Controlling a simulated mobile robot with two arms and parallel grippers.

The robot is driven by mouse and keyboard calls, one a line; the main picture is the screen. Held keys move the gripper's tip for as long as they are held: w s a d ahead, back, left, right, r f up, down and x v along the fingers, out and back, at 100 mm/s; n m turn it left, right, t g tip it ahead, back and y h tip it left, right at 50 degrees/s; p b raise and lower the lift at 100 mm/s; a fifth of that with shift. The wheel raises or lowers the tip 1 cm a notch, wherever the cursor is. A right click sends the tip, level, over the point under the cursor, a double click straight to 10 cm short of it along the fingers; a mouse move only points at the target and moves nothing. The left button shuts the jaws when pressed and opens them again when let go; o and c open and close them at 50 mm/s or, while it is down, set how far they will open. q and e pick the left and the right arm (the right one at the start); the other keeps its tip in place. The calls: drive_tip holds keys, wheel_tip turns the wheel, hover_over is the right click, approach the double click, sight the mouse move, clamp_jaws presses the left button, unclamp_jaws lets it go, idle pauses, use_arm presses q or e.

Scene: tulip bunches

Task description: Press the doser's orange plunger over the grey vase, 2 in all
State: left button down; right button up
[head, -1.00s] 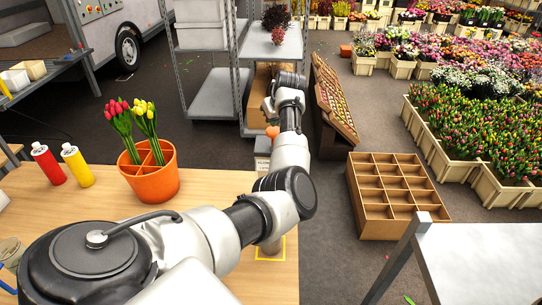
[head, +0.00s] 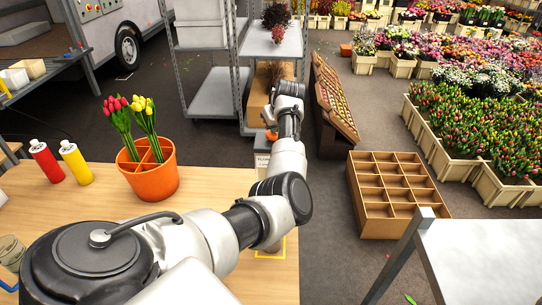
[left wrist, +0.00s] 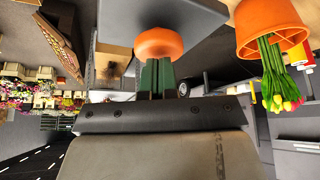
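The doser (head: 262,163) is a grey box with a label at the table's far right edge, partly behind my left arm. Its round orange plunger (head: 271,135) shows beside my left wrist and also, upside down, in the left wrist view (left wrist: 159,43). My left gripper (left wrist: 156,64) points down at the plunger with its green fingers together and nothing between them. The fingertips are at the knob; I cannot tell whether they touch. A greyish object (head: 271,247), perhaps the grey vase, is mostly hidden behind my left arm at a yellow square outline. My right gripper is out of view.
An orange pot (head: 152,182) with red and yellow tulips stands on the wooden table (head: 215,185). A red bottle (head: 46,162) and a yellow bottle (head: 76,163) stand left of it. A compartmented wooden crate (head: 392,225) is on the floor at the right.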

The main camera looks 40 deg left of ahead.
use_arm(q)
drive_tip(key=shift+r+p, duration=0.2)
drive_tip(key=shift+p, duration=0.2)
wheel_tip(320, 180, up, 2)
drive_tip(key=shift+r+p, duration=0.15)
drive_tip(key=shift+p, duration=0.9)
drive_tip(key=shift+r, duration=2.15)
